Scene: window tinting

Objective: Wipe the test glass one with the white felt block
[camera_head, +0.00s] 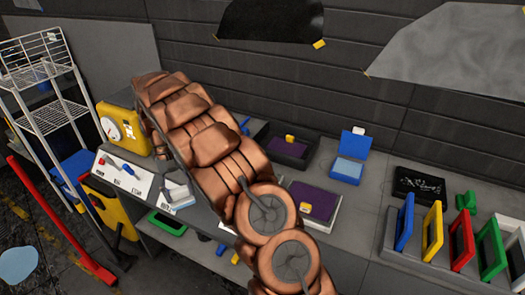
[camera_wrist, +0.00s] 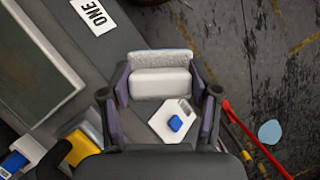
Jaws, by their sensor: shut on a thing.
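The white felt block (camera_wrist: 160,84) is gripped between the two fingers of my gripper (camera_wrist: 160,77) in the wrist view. Its far part looks rougher and bluish-grey. A label reading ONE (camera_wrist: 93,14) lies on the grey bench, up and left of the block. A grey-green pane in a pale frame (camera_wrist: 38,66) lies left of that label and is cut off by the picture edge; it looks like test glass one. The block is to the right of the pane in the picture and looks clear of it. In the head view my copper arm hides the gripper and block.
A white sheet with a blue piece (camera_wrist: 175,123) shows below the block. A yellow device (camera_head: 122,128) stands at the bench's left end. Purple panels (camera_head: 313,200), a blue open box (camera_head: 350,158) and coloured frames (camera_head: 432,230) stand right of my arm. A red bar (camera_head: 62,222) slants at left.

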